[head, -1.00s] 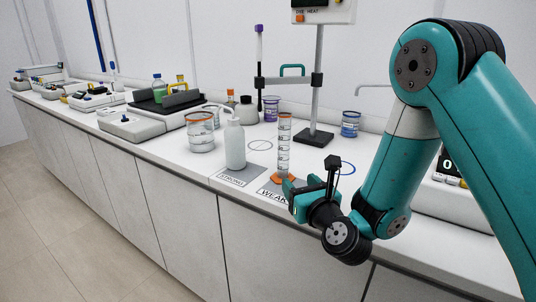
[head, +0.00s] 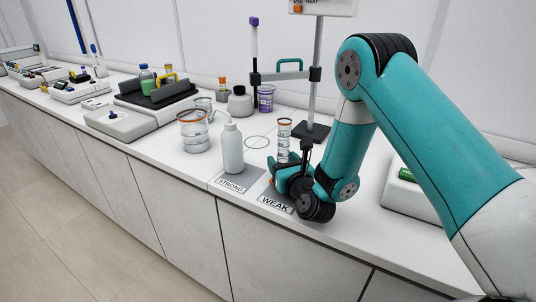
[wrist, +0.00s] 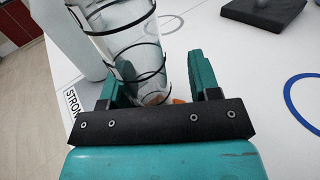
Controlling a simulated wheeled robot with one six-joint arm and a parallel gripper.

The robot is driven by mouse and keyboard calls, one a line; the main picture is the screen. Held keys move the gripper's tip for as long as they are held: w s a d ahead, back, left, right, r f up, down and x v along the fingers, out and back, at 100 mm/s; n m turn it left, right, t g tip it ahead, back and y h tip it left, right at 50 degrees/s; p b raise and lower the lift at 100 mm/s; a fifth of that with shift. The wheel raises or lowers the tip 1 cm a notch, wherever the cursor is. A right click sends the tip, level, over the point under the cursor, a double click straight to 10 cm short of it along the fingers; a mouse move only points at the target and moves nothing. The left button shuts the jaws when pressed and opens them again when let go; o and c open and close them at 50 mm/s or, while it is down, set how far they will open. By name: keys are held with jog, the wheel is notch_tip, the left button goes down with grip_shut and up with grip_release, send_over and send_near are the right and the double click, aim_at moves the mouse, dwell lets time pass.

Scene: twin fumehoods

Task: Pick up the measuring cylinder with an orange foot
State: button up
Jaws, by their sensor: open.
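The measuring cylinder (head: 284,143) is clear with an orange band at its rim and dark rings. It stands upright on the grey mat marked WEAK; its orange foot is mostly hidden behind my gripper (head: 287,178) in the head view. In the wrist view the cylinder (wrist: 128,40) rises between my open fingers (wrist: 158,70), closer to the left one, with a clear gap to the right one. Bits of the orange foot (wrist: 178,101) show low between the fingers. I cannot tell whether the left finger touches the glass.
A white bottle (head: 232,150) stands just left of the cylinder on the mat marked STRONG (head: 231,185). An orange-rimmed beaker (head: 194,135) stands farther left. A stand with a dark base (head: 313,131) is behind. The bench front edge is close.

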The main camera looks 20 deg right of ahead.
jog(key=shift+d, duration=0.35)
jog(key=shift+a, duration=0.35)
jog(key=shift+c, duration=1.4)
jog(key=shift+a, duration=0.25)
jog(key=c, duration=0.6)
jog(key=shift+c, duration=0.2)
